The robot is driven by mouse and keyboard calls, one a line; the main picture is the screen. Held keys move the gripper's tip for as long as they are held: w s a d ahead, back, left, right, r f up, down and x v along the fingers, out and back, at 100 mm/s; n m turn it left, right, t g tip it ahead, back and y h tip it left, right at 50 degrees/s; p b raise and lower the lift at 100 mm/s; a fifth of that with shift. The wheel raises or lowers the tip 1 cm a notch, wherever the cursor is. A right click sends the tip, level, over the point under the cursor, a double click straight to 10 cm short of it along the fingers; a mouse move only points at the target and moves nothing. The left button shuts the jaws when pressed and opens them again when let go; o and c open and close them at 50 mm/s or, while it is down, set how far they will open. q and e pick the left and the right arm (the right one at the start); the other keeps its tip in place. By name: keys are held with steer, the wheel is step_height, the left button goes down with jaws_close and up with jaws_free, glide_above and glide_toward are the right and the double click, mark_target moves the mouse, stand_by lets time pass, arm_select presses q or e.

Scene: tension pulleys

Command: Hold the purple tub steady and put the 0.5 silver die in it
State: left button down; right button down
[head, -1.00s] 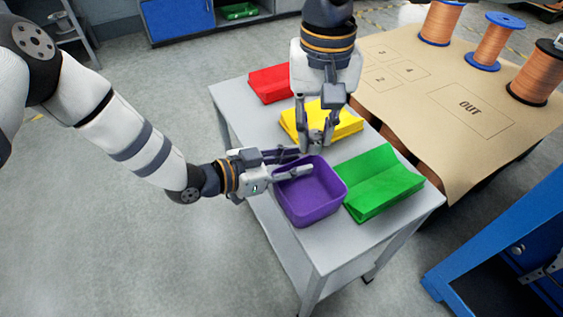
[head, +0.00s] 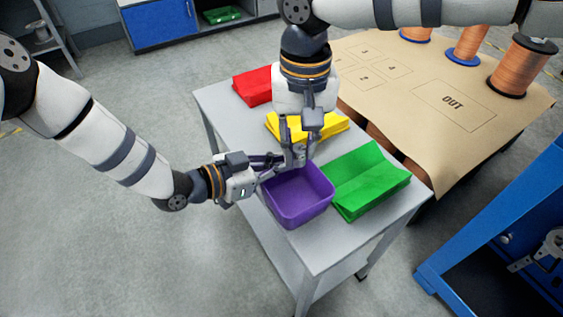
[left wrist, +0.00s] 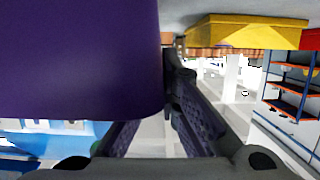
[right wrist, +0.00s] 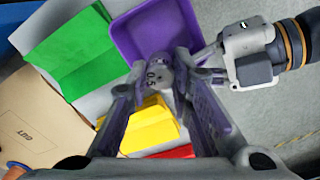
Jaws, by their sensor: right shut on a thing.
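The purple tub (head: 299,207) stands upright on the grey table. It looks empty in the head view. My left gripper (head: 275,167) is at its left rear rim, with its fingers apart in the left wrist view. The tub (left wrist: 75,60) hides part of one finger there, so I cannot tell whether the wall is between them. My right gripper (head: 297,160) points down at the tub's rear edge. In the right wrist view it is shut on a small silver die (right wrist: 158,75) marked 0.5, near the tub's rim (right wrist: 122,42).
A brown work mat (head: 480,145) marked OUT, with copper spools (head: 524,68), lies at the back right.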

mark_target(299, 148)
arm_select(q)
steer(key=shift+f, duration=0.1)
arm_select(e)
steer(key=shift+f, duration=4.45)
steer(key=c, duration=1.4)
jaws_free()
steer(key=shift+o, duration=0.2)
step_height(299, 148, up, 12)
steer(key=shift+r, duration=0.1)
arm_select(q)
steer(key=c, duration=1.7)
jaws_free()
